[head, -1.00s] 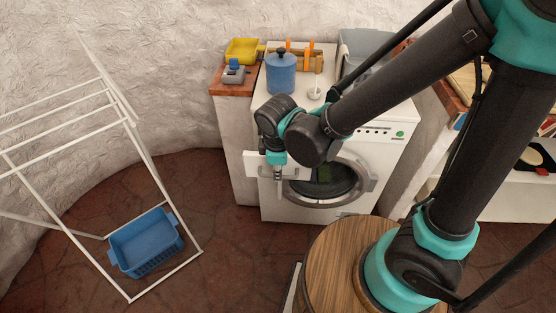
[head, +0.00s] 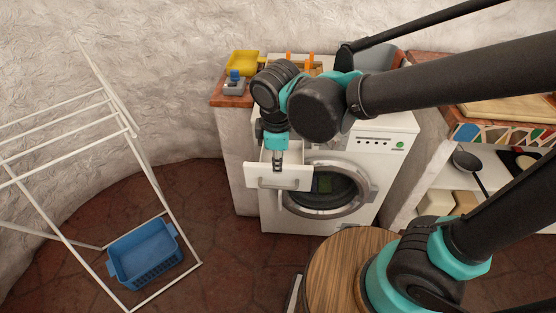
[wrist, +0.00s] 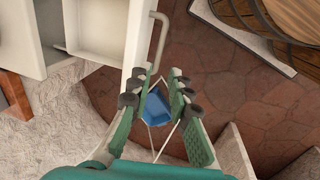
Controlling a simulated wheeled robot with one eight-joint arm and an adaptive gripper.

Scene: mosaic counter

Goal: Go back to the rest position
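My gripper (head: 278,165) hangs pointing down by the washing machine's (head: 375,140) front, close to the pulled-out white detergent drawer (head: 262,183). In the wrist view its two fingers (wrist: 160,76) stand apart with nothing between them. The drawer's handle (wrist: 158,42) is just beyond the left fingertip, outside the gap; I cannot tell whether they touch. The drawer's inside (wrist: 95,25) looks empty. My arm crosses the upper right of the head view and hides part of the machine's top.
A blue basket (head: 145,252) stands on the floor under a white drying rack (head: 70,165) at left. A yellow tray (head: 243,62) and a grey-blue item (head: 235,85) sit on the side counter. A wooden round top (head: 335,265) is in front. A ladle (head: 467,160) shows at right.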

